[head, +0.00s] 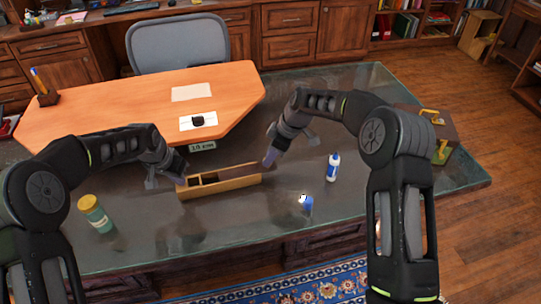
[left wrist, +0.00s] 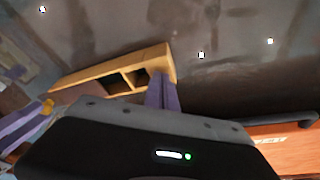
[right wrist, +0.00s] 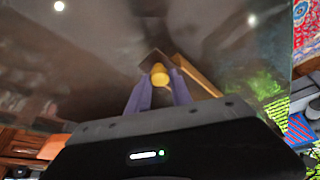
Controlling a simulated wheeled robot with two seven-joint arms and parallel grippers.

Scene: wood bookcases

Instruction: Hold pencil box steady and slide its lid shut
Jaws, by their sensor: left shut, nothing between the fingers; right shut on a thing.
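The long tan pencil box (head: 225,188) stands on the dark glass-topped table. Its dark brown lid (head: 240,171) covers the right part; open compartments show at the left end. In the left wrist view the box (left wrist: 105,71) shows two dark open compartments. My left gripper (head: 181,181) is at the box's left end, its purple fingers (left wrist: 162,92) shut with nothing between them, at or very close to the end wall; contact is unclear. My right gripper (head: 270,160) is at the right end, shut on a yellow knob (right wrist: 159,76) at the lid's end (right wrist: 152,59).
A blue-and-white bottle (head: 332,168) and a small blue item (head: 307,203) stand right of the box. A green jar with a yellow lid (head: 95,214) stands at left. An orange desktop (head: 140,105) lies behind. The table in front of the box is clear.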

